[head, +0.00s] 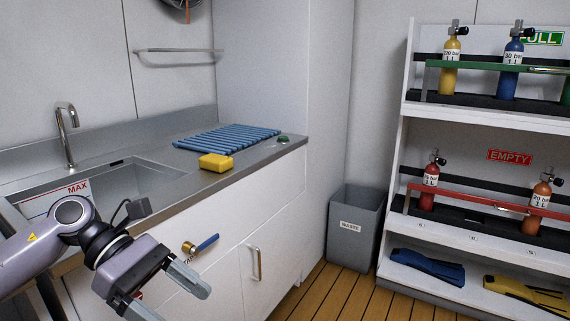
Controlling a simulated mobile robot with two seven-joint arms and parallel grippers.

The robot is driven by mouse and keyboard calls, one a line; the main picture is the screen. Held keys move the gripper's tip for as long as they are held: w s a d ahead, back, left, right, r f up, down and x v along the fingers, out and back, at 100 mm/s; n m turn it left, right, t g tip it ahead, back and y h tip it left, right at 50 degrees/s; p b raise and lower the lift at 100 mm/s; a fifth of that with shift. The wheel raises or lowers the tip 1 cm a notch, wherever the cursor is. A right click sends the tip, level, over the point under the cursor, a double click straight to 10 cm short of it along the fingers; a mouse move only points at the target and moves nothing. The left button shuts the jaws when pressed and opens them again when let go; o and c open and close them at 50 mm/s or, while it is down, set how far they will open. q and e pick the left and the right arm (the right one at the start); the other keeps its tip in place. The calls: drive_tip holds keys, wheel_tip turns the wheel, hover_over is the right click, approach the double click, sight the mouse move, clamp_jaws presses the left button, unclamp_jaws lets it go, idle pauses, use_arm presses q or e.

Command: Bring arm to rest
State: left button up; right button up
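My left arm comes in from the lower left, in front of the sink counter. Its gripper (172,302) points down and to the right, with its two fingers apart and nothing seen between them. The lower finger is partly cut off by the bottom edge of the picture. A brass valve with a blue lever (207,243) sits on the white cabinet front, just above and beyond the gripper. My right gripper is not in view.
The steel sink (130,180) has a MAX label. A yellow sponge (215,162) and blue drying rack (228,139) lie on the counter. A grey waste bin (350,245) stands beside a white shelf (395,170) with several gas bottles. The wooden floor between is clear.

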use_arm(q)
drive_tip(key=d+n+t+h, duration=0.6)
drive_tip(key=d+n+h, duration=0.4)
drive_tip(key=n, duration=0.3)
drive_tip(key=w+a+f+n+t+y, duration=0.15)
drive_tip(key=f+n+t+y, duration=0.3)
drive_tip(key=n, duration=0.55)
drive_tip(key=s+a+f+n+t+y, duration=0.1)
drive_tip(key=a+f+n+t+y, duration=0.3)
drive_tip(key=n, duration=0.6)
drive_tip(key=w+a+f+n+t+y, duration=0.1)
drive_tip(key=f+n+t+y, duration=0.45)
drive_tip(key=n, duration=0.45)
drive_tip(key=s+a+f+n+g+y, duration=0.2)
drive_tip(key=s+f+n+g, duration=0.25)
drive_tip(key=s+f, duration=0.3)
drive_tip(key=s+a+f+n+g+y, duration=0.3)
drive_tip(key=s+f+n, duration=0.3)
drive_tip(key=f, duration=0.3)
wheel_tip(320, 180, up, 16)
drive_tip(key=a+p, duration=0.1)
drive_tip(key=p, duration=1.8)
drive_tip(key=shift+a+r, duration=0.2)
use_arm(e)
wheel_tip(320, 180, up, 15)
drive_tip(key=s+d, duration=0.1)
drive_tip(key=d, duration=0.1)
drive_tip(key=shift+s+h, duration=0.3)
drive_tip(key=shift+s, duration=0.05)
